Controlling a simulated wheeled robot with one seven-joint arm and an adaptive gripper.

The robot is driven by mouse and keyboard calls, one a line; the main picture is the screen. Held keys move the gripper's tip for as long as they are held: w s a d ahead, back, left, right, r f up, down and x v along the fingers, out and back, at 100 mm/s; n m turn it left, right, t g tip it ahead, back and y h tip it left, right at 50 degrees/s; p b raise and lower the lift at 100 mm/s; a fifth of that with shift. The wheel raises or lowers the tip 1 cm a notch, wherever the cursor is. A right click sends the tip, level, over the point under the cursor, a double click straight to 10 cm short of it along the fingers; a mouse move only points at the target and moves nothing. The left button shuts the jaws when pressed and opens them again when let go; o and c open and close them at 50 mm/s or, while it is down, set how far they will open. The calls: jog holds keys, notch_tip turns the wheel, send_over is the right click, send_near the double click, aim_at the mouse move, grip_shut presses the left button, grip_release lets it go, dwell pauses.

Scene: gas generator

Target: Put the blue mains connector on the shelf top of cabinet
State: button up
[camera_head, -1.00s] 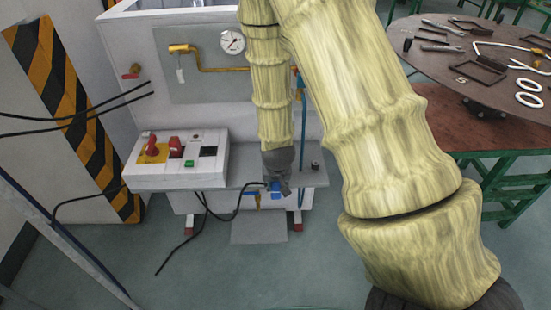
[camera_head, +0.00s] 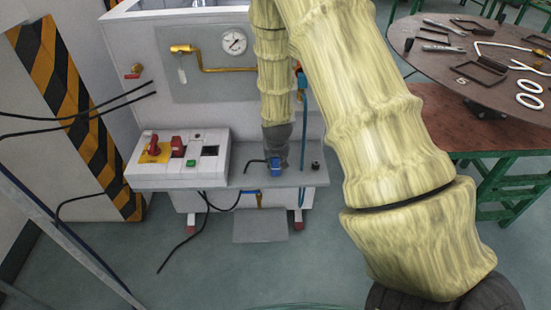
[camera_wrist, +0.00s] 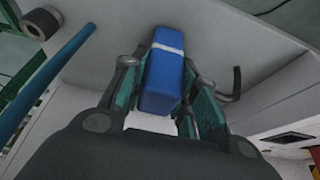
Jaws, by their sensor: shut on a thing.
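The blue mains connector (camera_head: 275,166) is in my gripper (camera_head: 276,158), just above the grey shelf top of the cabinet (camera_head: 240,181) in the head view. In the wrist view the connector (camera_wrist: 165,75) is a blue block with a pale band, between the two fingers of my gripper (camera_wrist: 165,85). The fingers are shut on its sides. A short black cable (camera_wrist: 235,85) shows beside it in the wrist view. The head view does not show clearly whether the connector touches the shelf.
A control box (camera_head: 178,158) with red switches sits at the shelf's left. A small black knob (camera_head: 316,166) stands at its right. A blue hose (camera_wrist: 45,75) passes left of my gripper in the wrist view. A round table (camera_head: 470,85) with tools is at the right.

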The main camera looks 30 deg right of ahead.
jog(key=shift+f, duration=0.1)
jog(key=o, duration=1.1)
jog(key=shift+o, duration=0.2)
jog(key=shift+r, duration=0.2)
jog(key=shift+r, duration=0.15)
jog(key=s+a+b, duration=0.1)
jog(key=s+a, duration=0.6)
jog(key=s, duration=0.4)
jog(key=s+a+f+n+g, duration=0.1)
jog(key=s+a+f+n, duration=0.1)
jog(key=s+a+f, duration=0.2)
jog(key=s+a+f+n+g+y, duration=0.1)
jog(key=s+a+f, duration=0.3)
jog(key=s+f, duration=0.5)
jog(key=s+a+f+n+g+y, duration=0.1)
jog(key=s+a+f, duration=0.4)
jog(key=s, duration=0.8)
jog(key=shift+s+f+n+g, duration=0.15)
jog(key=shift+f+n+g, duration=0.25)
jog(key=shift+f+n, duration=0.5)
